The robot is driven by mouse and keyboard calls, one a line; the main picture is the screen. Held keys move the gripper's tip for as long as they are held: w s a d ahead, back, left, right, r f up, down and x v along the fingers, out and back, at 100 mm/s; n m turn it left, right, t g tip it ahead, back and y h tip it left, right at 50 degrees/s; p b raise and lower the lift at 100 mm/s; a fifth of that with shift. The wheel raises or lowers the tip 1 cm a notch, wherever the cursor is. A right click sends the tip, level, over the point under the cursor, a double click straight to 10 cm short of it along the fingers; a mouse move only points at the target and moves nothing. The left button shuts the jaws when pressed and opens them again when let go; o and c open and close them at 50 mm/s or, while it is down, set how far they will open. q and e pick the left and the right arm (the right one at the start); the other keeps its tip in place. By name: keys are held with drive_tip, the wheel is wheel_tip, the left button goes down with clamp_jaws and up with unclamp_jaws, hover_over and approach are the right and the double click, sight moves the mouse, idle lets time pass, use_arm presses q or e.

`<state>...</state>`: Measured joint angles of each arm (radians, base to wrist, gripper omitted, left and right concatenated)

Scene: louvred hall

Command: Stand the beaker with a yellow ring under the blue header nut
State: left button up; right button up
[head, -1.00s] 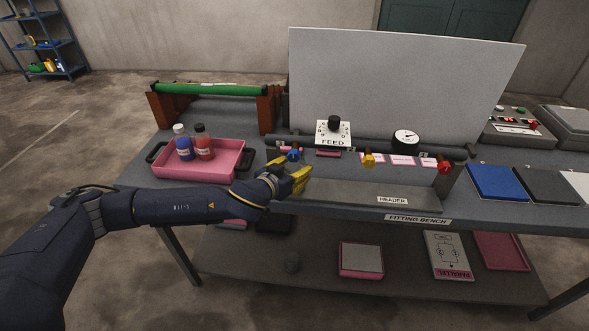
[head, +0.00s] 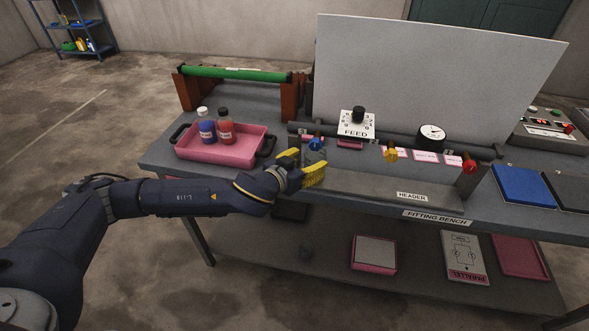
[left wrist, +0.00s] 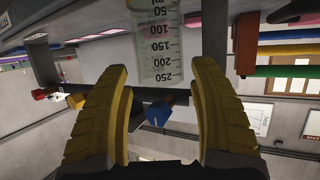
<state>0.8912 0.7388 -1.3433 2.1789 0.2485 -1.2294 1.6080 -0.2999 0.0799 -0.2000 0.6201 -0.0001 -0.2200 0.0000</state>
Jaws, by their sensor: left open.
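The clear beaker (left wrist: 158,45) with dark graduation marks shows in the left wrist view, which looks upside down. Its yellow ring cannot be made out. In the head view the beaker (head: 312,157) stands on the bench below the blue header nut (head: 316,143), partly hidden by my fingers. The blue nut (left wrist: 157,113) appears just past its rim in the wrist view. My left gripper (head: 304,168) is open, its yellow fingers apart on either side of the beaker, with gaps visible in the wrist view (left wrist: 160,75). My right gripper is out of view.
A pink tray (head: 187,153) with two capped bottles stands left of the gripper. Yellow (head: 390,152) and red (head: 468,163) nuts hang along the header pipe to the right. A grey panel (head: 430,75) rises behind. The bench front beside the header label is clear.

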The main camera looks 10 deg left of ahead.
use_arm(q)
drive_tip(key=v, duration=0.7)
drive_tip(key=shift+s+a, duration=0.1)
idle(2.0)
